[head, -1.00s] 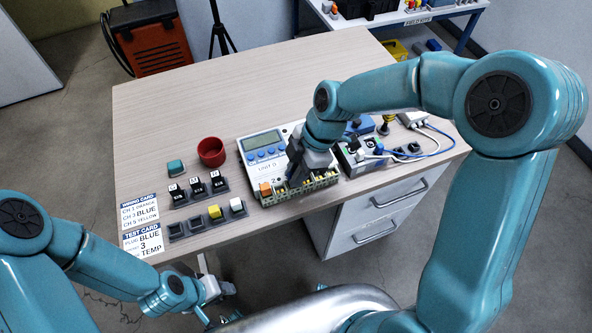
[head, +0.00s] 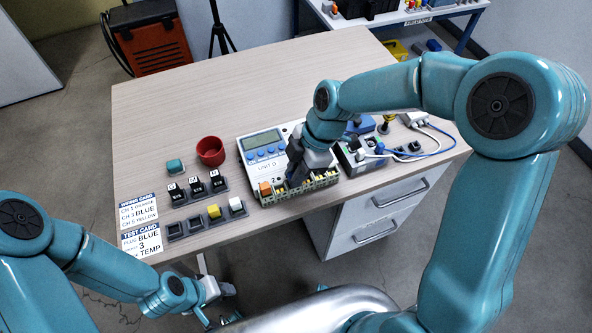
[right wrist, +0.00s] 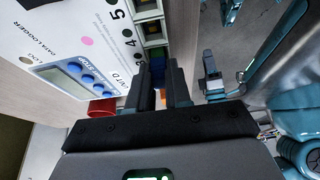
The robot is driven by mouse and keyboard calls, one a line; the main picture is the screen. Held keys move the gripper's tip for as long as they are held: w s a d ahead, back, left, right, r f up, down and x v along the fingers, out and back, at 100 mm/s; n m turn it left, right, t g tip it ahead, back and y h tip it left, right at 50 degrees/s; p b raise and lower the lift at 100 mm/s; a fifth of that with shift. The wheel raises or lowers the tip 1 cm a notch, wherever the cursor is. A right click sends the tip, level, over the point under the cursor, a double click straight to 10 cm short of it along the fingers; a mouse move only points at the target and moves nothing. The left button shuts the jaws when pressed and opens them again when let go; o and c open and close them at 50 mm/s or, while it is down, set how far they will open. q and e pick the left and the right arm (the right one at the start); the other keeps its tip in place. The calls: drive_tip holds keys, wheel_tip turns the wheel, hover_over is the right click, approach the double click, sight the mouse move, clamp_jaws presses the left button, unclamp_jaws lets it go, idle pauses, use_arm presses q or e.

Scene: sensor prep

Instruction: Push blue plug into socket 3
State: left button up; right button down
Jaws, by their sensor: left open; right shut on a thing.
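The white data logger (head: 262,167), marked UNIT D, lies on the desk with a row of sockets along its front edge. An orange plug (head: 265,189) sits at the row's left end. My right gripper (head: 303,177) is down at the middle of this row, shut on the blue plug (right wrist: 157,66), of which only a little blue shows between the fingers in the right wrist view. The gripper hides socket 3, so I cannot tell how deep the plug sits. Sockets marked 4 and 5 (right wrist: 147,8) show beyond the fingers. My left gripper (head: 217,305) is open and empty before the desk.
A red cup (head: 210,151), a teal block (head: 175,166) and trays with black pieces and yellow and white plugs (head: 213,212) stand left of the logger. Two printed cards (head: 138,212) lie at the left edge. A cabled box (head: 362,158) stands right. The desk's back is clear.

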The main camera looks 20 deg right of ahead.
drive_tip(key=shift+f+b, duration=0.35)
drive_tip(key=shift+b, duration=0.2)
idle(0.8)
drive_tip(key=c, duration=0.8)
unclamp_jaws()
drive_tip(key=shift+r+p, duration=2.2)
drive_tip(key=shift+r, duration=1.4)
drive_tip(key=shift+s, duration=0.1)
